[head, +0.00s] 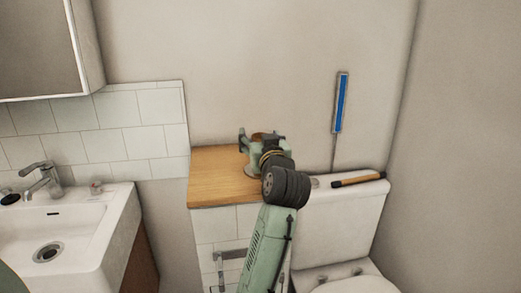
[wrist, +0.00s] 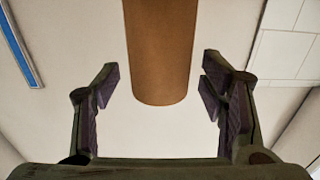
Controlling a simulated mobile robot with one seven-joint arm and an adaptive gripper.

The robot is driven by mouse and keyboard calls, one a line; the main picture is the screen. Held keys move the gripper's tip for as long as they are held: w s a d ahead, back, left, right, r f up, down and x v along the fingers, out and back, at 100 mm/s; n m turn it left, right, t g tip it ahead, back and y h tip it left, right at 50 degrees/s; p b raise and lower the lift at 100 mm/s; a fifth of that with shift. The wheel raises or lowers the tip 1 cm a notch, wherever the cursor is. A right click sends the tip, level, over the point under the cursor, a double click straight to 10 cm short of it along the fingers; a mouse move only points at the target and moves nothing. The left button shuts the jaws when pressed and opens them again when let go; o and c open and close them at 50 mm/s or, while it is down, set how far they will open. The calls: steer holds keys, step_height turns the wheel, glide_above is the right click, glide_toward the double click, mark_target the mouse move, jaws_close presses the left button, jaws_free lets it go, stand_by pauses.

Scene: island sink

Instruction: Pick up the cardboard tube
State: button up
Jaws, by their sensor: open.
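The cardboard tube (wrist: 160,50) is a plain brown cylinder in the wrist view. It comes down from the top edge, and its rounded end lies centred between my fingers. In the head view only a small brown part of the tube (head: 262,136) shows, mostly hidden by my gripper. My gripper (head: 260,143) is over the wooden counter top. In the wrist view my gripper (wrist: 160,80) is open, with a finger on each side of the tube and a visible gap to both. I cannot tell how deep the tube sits between the fingers.
The wooden counter top (head: 215,180) is bare on its left. A white sink (head: 75,222) stands at left. A brown stick with dark ends (head: 358,180) lies on the toilet tank (head: 340,215). A blue strip (head: 341,103) is on the wall behind.

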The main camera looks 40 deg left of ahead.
steer(key=c, duration=0.9)
steer(key=shift+o, duration=0.2)
steer(key=shift+r, duration=0.15)
